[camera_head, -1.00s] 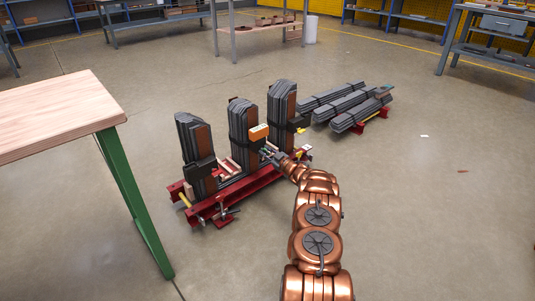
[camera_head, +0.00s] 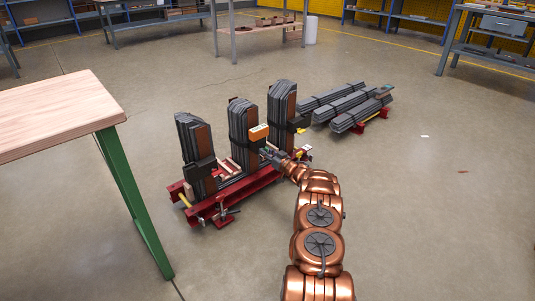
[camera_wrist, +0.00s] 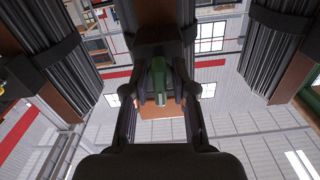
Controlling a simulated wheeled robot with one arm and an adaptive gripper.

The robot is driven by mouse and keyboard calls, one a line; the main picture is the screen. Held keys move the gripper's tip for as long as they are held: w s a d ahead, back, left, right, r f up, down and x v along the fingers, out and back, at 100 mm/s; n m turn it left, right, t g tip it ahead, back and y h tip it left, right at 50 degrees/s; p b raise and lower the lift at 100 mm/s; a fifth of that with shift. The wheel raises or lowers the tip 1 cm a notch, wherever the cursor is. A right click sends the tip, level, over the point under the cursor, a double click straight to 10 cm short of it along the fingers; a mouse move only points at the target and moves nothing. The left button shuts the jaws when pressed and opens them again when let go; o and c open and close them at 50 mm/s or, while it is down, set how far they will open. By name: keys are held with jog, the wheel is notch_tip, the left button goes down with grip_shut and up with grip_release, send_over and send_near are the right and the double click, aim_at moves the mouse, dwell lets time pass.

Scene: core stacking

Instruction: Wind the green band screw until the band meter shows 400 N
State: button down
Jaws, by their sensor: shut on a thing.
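The green band screw (camera_wrist: 158,84) shows between the fingers of my gripper (camera_wrist: 158,95) in the wrist view, and the fingers are shut on it. In the head view my gripper (camera_head: 268,154) is at the middle stacked core limb (camera_head: 238,125), low on its near side. An orange box (camera_head: 259,133), which looks like the band meter, sits on this limb just above my gripper. The box also shows in the wrist view (camera_wrist: 160,108), behind the screw. Its reading is not legible in either view.
Two more limbs stand on the red frame, one left (camera_head: 187,140) and one right (camera_head: 276,105). A red clamp (camera_head: 222,213) juts out at the frame's front. Bundled dark stacks (camera_head: 345,105) lie behind right. A wooden table (camera_head: 60,118) is at left.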

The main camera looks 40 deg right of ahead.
jog(key=shift+d, duration=0.1)
jog(key=shift+f+m, duration=0.1)
jog(key=shift+m, duration=0.9)
jog(key=c, duration=0.9)
grip_release()
jog(key=shift+o, duration=0.2)
jog(key=shift+s, duration=0.1)
jog(key=s, duration=1.1)
jog(key=shift+s+a, duration=0.25)
jog(key=shift+s, duration=0.15)
